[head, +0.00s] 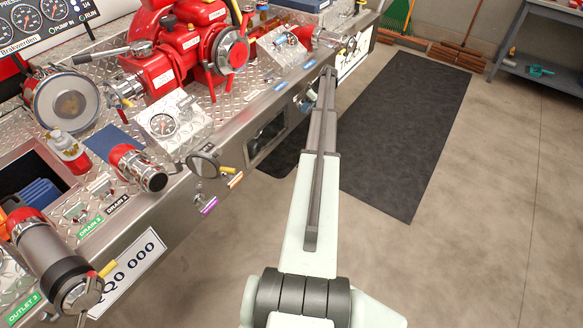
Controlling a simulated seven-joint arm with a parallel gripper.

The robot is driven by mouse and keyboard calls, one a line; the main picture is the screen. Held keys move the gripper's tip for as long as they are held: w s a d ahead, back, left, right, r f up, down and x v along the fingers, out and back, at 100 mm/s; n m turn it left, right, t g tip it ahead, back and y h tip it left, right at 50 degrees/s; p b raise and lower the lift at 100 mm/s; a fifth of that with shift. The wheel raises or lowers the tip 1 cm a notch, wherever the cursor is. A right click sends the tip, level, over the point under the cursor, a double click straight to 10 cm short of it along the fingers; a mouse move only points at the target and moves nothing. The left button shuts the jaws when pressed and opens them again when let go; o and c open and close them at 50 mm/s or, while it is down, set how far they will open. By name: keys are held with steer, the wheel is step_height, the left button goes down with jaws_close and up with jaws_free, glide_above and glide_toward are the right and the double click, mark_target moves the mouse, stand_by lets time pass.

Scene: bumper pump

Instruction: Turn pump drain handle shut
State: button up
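The red pump (188,48) sits on the diamond-plate deck of the bumper. My arm reaches from the bottom of the head view up to the bumper's front face. My gripper (307,102) is small and mostly hidden at the arm's far end, close to the front face below the blue labels. I cannot tell whether its fingers are apart or touching anything. Small drain handles (75,212) stand by the "DRAIN 3" and "DRAIN 2" labels. No handle is readable as the pump drain; it may be hidden behind my arm.
A gauge box (174,121), capped outlets (138,167) and a large outlet pipe (52,255) crowd the deck. Yellow, orange and purple tabs stick out from the front face. A dark mat (405,135) lies on open floor at right. Brooms and a workbench (545,55) stand at the back.

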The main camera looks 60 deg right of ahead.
steer(key=shift+s+a+h, duration=0.1)
steer(key=shift+a+h, duration=0.1)
steer(key=shift+h, duration=0.7)
steer(key=shift+d+r, duration=0.1)
steer(key=shift+r, duration=0.15)
steer(key=v, duration=1.4)
steer(key=s+a+f+m+g+h, duration=0.15)
steer(key=s+a+m, duration=0.35)
steer(key=m, duration=0.5)
steer(key=s+a+f+g+y, duration=0.1)
steer(key=a+f, duration=0.7)
steer(key=a, duration=0.5)
steer(key=s+a+f+g+y, duration=0.1)
steer(key=a+f, duration=0.8)
steer(key=a, duration=0.5)
steer(key=shift+m, duration=0.4)
steer(key=shift+f+g, duration=0.1)
steer(key=shift+g, duration=0.15)
